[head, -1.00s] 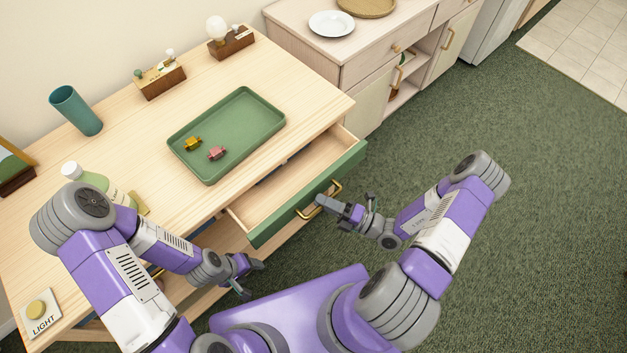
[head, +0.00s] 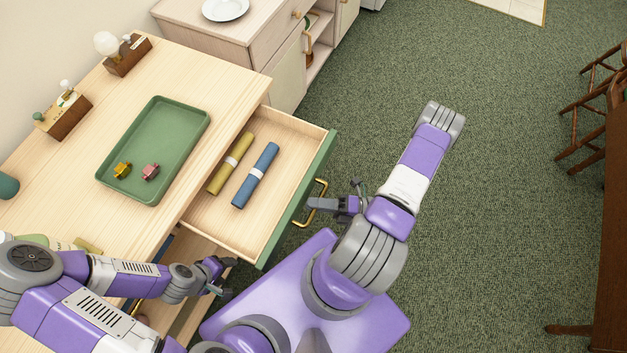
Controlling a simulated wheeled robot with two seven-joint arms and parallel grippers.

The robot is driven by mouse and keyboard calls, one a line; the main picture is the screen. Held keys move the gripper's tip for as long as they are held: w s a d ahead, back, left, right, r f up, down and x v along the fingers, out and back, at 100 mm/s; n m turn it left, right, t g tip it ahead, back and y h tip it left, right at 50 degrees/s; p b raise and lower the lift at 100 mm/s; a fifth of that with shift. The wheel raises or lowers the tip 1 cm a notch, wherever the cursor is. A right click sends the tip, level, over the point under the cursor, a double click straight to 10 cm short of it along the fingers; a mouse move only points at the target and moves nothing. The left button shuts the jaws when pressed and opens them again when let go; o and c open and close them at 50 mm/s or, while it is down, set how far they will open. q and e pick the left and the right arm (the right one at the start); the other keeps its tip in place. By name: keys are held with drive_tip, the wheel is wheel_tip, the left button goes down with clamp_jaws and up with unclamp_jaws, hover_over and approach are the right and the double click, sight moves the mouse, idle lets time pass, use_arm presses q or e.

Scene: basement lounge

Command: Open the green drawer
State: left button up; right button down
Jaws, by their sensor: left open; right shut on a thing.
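The green drawer (head: 281,234) in the wooden desk is pulled well out, and its pale interior (head: 285,137) is exposed. Inside lie a yellow roll (head: 230,163) and a blue roll (head: 256,175), each with a white band. A brass handle (head: 323,187) is on the green front. My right gripper (head: 314,203) is at this handle and shut on it; the fingers partly cover the handle. My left gripper (head: 226,273) is open and empty, low beside the desk's front, left of the drawer's near corner.
A green tray (head: 150,185) with a yellow toy (head: 122,170) and a pink toy (head: 151,171) lies on the desktop (head: 195,85). A pale cabinet (head: 275,55) stands behind. Green carpet (head: 480,230) is open to the right, with dark wooden furniture (head: 605,220) at the far right.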

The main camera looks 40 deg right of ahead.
drive_tip(key=c, duration=1.1)
unclamp_jaws()
drive_tip(key=shift+v, duration=3.8)
